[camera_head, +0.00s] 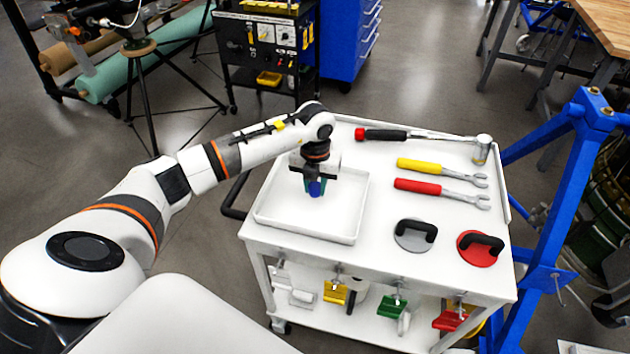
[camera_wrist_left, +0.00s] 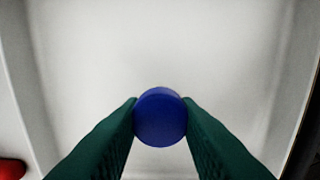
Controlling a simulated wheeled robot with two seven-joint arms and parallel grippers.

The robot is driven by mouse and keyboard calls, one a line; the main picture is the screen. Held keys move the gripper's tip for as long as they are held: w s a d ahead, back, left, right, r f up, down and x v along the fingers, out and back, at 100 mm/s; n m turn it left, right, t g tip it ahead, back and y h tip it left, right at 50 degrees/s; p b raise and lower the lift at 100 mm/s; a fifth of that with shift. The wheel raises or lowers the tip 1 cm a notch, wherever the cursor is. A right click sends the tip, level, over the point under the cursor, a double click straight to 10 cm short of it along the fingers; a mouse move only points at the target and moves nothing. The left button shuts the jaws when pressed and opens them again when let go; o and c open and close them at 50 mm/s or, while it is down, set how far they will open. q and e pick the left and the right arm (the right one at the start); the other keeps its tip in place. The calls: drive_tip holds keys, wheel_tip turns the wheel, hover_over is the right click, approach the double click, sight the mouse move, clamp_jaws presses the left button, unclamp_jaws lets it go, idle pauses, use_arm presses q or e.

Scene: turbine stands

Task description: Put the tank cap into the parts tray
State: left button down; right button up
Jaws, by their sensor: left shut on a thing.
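The tank cap (camera_head: 316,188) is a small blue round piece between the fingers of my left gripper (camera_head: 315,182). In the left wrist view the cap (camera_wrist_left: 160,116) is a blue disc, with a green finger touching it on each side. My left gripper is shut on it and points down over the parts tray (camera_head: 300,232). The parts tray is white, shallow and square, at the left of the white cart top. Its pale floor (camera_wrist_left: 150,45) fills most of the left wrist view and looks empty. I cannot tell the exact height of the cap above the floor. My right gripper is not in view.
On the cart, right of the tray, lie a hammer (camera_head: 420,136), a yellow-handled wrench (camera_head: 440,170) and a red-handled wrench (camera_head: 440,190). A grey suction cup (camera_head: 412,238) and a red one (camera_head: 478,252) stand near the front. A blue turbine stand (camera_head: 560,190) is at the right.

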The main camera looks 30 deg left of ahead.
use_arm(q)
drive_tip(key=shift+f+b, duration=0.3)
drive_tip(key=shift+f, duration=0.5)
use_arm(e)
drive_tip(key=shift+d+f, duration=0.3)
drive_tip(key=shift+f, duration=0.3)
use_arm(q)
drive_tip(key=shift+f, duration=0.35)
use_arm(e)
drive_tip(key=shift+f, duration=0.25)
use_arm(q)
drive_tip(key=c, duration=1)
unclamp_jaws()
drive_tip(key=shift+o, duration=0.7)
drive_tip(key=shift+r, duration=0.1)
